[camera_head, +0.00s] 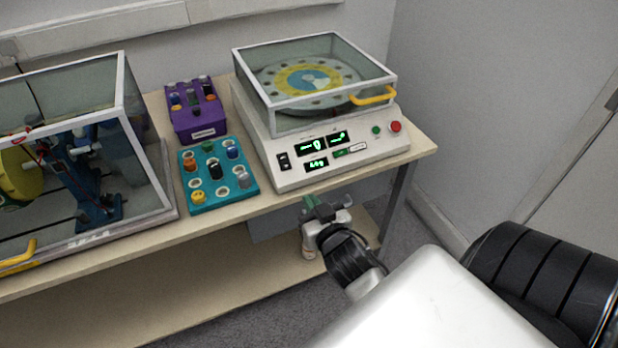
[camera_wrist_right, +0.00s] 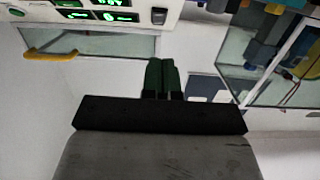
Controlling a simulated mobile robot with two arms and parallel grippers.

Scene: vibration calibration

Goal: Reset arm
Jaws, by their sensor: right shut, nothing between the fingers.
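My right gripper (camera_head: 325,208) hangs in front of the table's front edge, below the front panel of the white machine (camera_head: 345,172). Its green fingers are together with nothing between them. In the right wrist view the shut green fingers (camera_wrist_right: 162,76) point toward the machine's front, which shows upside down with its green displays and yellow handle. The gripper touches nothing that I can make out. My left gripper is in neither view.
On the table (camera_head: 235,226) stand a teal tray (camera_head: 217,196) with several coloured vials, a purple rack (camera_head: 195,115) and a clear-walled case (camera_head: 75,150) at left. The machine's clear lid (camera_head: 318,75) is closed, with a yellow handle (camera_head: 373,96). Walls stand behind and right.

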